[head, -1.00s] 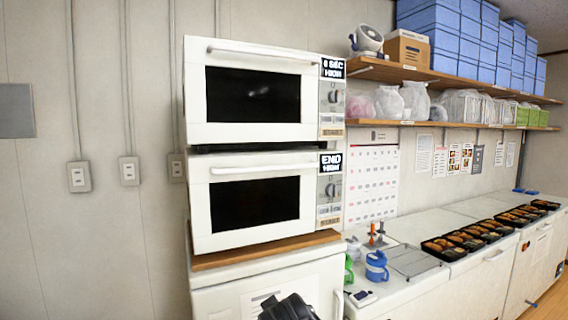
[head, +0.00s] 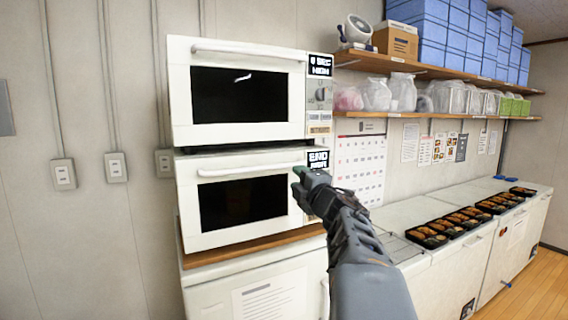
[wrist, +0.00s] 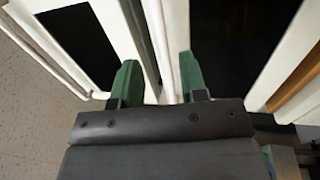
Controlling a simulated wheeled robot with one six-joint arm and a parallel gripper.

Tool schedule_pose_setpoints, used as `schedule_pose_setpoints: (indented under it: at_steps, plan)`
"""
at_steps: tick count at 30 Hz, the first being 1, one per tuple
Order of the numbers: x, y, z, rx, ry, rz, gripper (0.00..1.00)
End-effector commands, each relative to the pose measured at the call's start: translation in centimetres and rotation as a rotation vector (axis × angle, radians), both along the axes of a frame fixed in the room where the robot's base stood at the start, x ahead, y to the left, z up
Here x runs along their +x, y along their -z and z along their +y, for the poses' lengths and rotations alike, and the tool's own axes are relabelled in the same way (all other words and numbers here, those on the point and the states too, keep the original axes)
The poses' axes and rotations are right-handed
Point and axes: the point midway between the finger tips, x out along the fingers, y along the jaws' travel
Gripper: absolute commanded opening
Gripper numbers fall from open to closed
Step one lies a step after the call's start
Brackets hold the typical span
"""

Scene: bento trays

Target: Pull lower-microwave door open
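The lower microwave (head: 190,215) is white with a dark window, and its door (head: 240,204) looks closed. Its white bar handle (head: 250,169) runs along the top of the door. My gripper (head: 298,176) is at the right end of this handle in the head view. In the wrist view my gripper (wrist: 158,62) has its two green fingers apart, with the white handle (wrist: 157,40) running between them. I see gaps beside the bar, and contact is not clear. My gripper and arm hide part of the lower control panel.
A counter with food trays (head: 427,237) extends right. Shelves hang above it.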

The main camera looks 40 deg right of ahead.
Motion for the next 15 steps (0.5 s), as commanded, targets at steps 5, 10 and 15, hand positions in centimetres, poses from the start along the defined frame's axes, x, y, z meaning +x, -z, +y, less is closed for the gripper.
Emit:
schedule_pose_setpoints:
  at_steps: [5, 10, 15]
  plan:
    - [3.6, -0.9, -0.4, 0.003, -0.002, 0.002, 0.4]
    - [6.2, -1.4, -0.8, 0.004, 0.0, 0.001, 0.4]
    - [7.9, -1.7, -1.0, 0.002, 0.001, 0.001, 0.4]
